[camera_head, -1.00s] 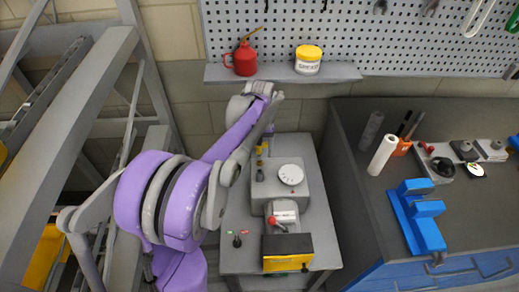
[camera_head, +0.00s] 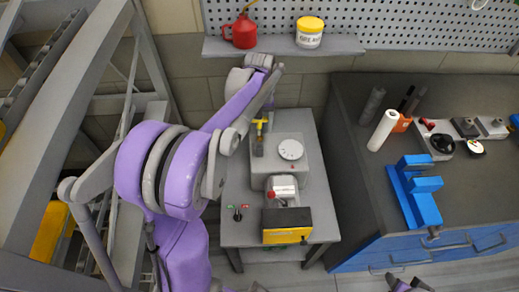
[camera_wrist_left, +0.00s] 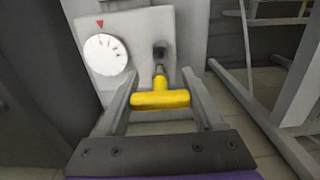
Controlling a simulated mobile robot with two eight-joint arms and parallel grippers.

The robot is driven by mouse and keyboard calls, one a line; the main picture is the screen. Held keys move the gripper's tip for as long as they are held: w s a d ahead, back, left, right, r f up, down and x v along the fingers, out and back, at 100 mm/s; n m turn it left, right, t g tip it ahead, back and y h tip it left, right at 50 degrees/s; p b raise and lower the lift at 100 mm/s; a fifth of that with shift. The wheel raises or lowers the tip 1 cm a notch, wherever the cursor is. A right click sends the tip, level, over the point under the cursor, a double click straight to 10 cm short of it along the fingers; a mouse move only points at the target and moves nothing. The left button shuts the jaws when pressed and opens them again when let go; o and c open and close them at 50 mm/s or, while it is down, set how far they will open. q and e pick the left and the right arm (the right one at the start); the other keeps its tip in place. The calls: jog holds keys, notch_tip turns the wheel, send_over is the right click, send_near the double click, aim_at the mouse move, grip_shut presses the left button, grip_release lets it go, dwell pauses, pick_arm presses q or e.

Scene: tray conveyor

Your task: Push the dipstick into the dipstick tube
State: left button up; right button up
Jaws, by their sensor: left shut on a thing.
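The dipstick has a yellow T-shaped handle (camera_head: 259,123), which also shows in the left wrist view (camera_wrist_left: 160,99). My left gripper (camera_head: 265,110) is shut on this handle, with a finger at each side in the left wrist view (camera_wrist_left: 160,103). A short stem runs from the handle toward the dark dipstick tube (camera_wrist_left: 160,50) on the grey machine. The tube also shows in the head view (camera_head: 258,146), just below the handle. Whether the stem's tip is inside the tube I cannot tell. Purple parts of mine at the bottom edge may include the right gripper; its jaws are unclear.
The grey machine (camera_head: 311,170) has a white dial (camera_head: 290,149) beside the tube and a yellow-fronted box (camera_head: 287,235) in front. A shelf (camera_head: 285,46) holds a red oil can (camera_head: 241,32) and a grease tub (camera_head: 309,32). A workbench (camera_head: 350,150) stands at right.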

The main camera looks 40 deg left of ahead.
aim_at(259, 144)
pick_arm(q)
jog(key=shift+f, duration=0.15)
pick_arm(e)
jog(key=shift+f, duration=0.1)
pick_arm(q)
jog(key=shift+f+b, duration=1.15)
jog(key=shift+f, duration=0.75)
pick_arm(e)
jog(key=shift+s+f, duration=0.3)
jog(key=shift+f, duration=0.45)
jog(key=shift+s+f, duration=0.25)
jog(key=shift+f, duration=0.5)
jog(key=shift+f, duration=0.1)
pick_arm(q)
jog(key=shift+f+b, duration=1.8)
jog(key=shift+f, duration=0.95)
pick_arm(e)
jog(key=shift+s+f, duration=0.3)
jog(key=shift+f, duration=0.75)
jog(key=shift+s+f, duration=0.25)
jog(key=shift+f, duration=0.75)
pick_arm(q)
jog(key=o, duration=1.4)
notch_tip(259, 144, up, 11)
jog(key=shift+f+p, duration=0.1)
jog(key=shift+p, duration=0.3)
pick_arm(e)
jog(key=shift+w+r, duration=0.1)
jog(key=shift+r, duration=0.35)
